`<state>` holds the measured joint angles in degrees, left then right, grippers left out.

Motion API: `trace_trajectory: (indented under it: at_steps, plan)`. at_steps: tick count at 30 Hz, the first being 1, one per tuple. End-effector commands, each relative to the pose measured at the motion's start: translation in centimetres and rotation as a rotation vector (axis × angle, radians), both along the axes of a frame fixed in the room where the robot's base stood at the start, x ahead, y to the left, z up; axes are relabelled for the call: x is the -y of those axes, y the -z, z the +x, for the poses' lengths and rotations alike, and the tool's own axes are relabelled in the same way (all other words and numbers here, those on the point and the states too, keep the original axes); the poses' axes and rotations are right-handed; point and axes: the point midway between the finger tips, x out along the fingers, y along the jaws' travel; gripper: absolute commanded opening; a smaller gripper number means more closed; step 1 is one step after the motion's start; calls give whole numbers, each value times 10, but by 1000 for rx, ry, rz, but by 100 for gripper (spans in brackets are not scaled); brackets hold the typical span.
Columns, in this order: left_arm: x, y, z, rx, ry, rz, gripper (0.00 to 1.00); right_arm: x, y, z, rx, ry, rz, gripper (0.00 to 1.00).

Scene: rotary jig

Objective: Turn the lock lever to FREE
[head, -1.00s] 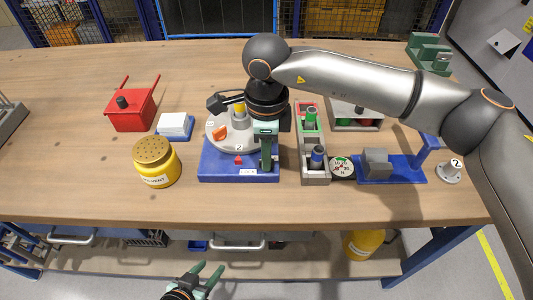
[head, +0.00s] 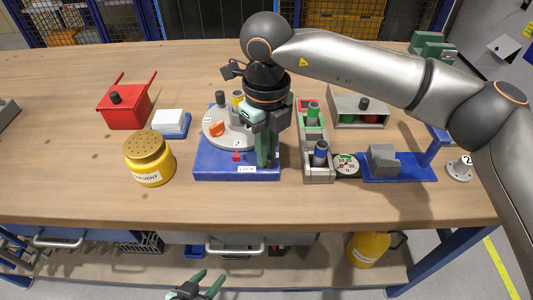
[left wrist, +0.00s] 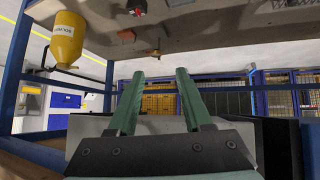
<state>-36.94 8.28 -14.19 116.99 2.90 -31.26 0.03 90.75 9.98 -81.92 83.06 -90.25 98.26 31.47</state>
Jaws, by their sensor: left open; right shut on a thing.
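The rotary jig has a blue base (head: 212,172) with a round grey turntable (head: 212,140) on top. A white LOCK label (head: 247,169) is on the base's front edge, and a small red piece (head: 237,157) is beside the turntable. My right gripper (head: 264,160) points down over the base's front right part, just right of the LOCK label. It is shut on what appears to be the lock lever, which its fingers hide. I see no FREE label. My left gripper (head: 205,284) is open and empty, low in front of the bench; its fingers show in the left wrist view (left wrist: 155,103).
A yellow solvent can (head: 150,160), a white block on a blue tray (head: 187,131) and a red box (head: 126,112) stand left of the jig. A grey rack (head: 317,172), a dial (head: 347,165) and a blue stand (head: 405,170) are to the right. The front strip of bench is clear.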

Motion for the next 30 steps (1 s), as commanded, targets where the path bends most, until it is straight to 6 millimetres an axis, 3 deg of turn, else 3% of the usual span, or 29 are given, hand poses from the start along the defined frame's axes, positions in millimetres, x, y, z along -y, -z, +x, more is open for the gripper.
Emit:
trace_trajectory:
  at_steps: [18, 30]
  plan:
    - [-4, 18, 0, 4, -3, 7, 50, 0, 0, 0, 2, 544, 2, 0]
    - [-6, 25, -4, -6, -5, 11, 50, 0, -1, 1, 1, 719, 2, 0]
